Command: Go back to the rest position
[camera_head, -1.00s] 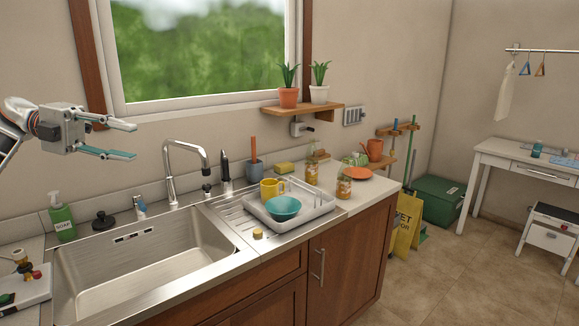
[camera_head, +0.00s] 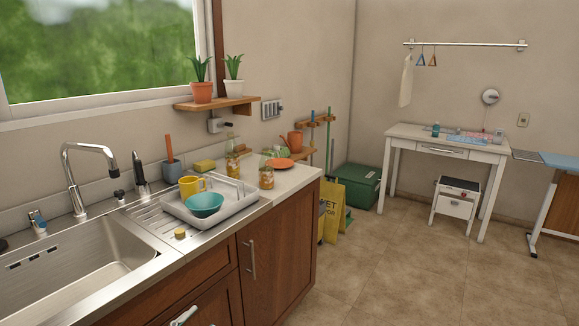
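Neither my left nor my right gripper can be made out in the head view now. A small pale piece (camera_head: 183,316) shows at the bottom edge in front of the cabinet; I cannot tell what it is. The sink (camera_head: 100,262) and counter are at the left. A small teal bottle (camera_head: 435,130) stands on the white table (camera_head: 400,132) at the back right.
A dish rack (camera_head: 241,202) with a teal bowl (camera_head: 204,205) and yellow mug (camera_head: 189,187) stands beside the sink. A yellow floor sign (camera_head: 331,210) is past the counter's end. The tiled floor (camera_head: 400,280) at right is clear.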

